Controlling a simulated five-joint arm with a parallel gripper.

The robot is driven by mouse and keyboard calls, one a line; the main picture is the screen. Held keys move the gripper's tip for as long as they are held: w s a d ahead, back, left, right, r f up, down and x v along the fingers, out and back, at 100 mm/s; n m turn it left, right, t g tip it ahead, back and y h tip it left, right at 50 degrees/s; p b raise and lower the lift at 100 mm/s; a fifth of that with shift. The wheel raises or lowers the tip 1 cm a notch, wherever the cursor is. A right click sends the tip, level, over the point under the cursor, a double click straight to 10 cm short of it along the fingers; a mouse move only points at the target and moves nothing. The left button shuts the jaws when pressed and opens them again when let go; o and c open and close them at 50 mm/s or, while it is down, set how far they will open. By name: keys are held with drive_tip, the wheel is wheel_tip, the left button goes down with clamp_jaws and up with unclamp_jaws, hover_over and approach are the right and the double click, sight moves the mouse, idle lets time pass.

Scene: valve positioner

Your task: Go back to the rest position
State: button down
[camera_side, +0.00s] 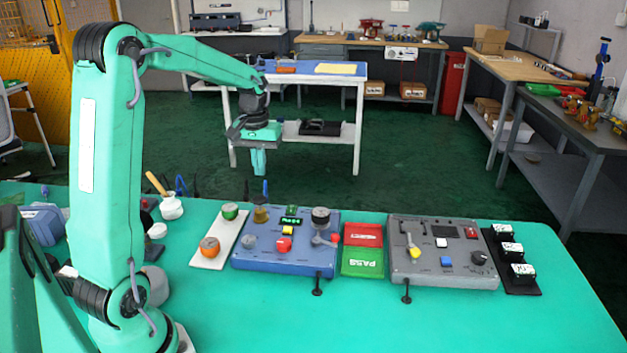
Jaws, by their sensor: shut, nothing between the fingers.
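My gripper (258,165) hangs from the end of my arm, pointing down. Its fingers are shut with nothing between them. It is in the air well above the bench, over the left part of the blue panel (300,266) in the picture. The blue panel carries several knobs, a red button (284,245), a small green display and a lever with a red tip. My gripper touches nothing that I can see.
Right of the blue panel are a red and green tray (363,262), a grey control box (440,270) and a black strip with white-topped blocks (510,255). A white plate (207,257) with an orange and a green-topped part lies left. The bench front (400,320) is clear.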

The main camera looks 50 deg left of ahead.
drive_tip(key=s+d+r+m+t, duration=0.1)
drive_tip(key=s+d+r+m, duration=0.15)
drive_tip(key=d, duration=0.45)
drive_tip(key=s+d+r+m+t, duration=0.1)
drive_tip(key=s+d+r+m, duration=0.1)
drive_tip(key=s+d+r, duration=0.3)
drive_tip(key=s+d+f+m+t, duration=0.1)
drive_tip(key=s+d+m+t, duration=0.2)
drive_tip(key=s+d, duration=0.5)
drive_tip(key=shift+d+f+m, duration=0.35)
drive_tip(key=shift+d+m, duration=0.1)
drive_tip(key=shift+d, duration=0.35)
drive_tip(key=c, duration=2.2)
unclamp_jaws()
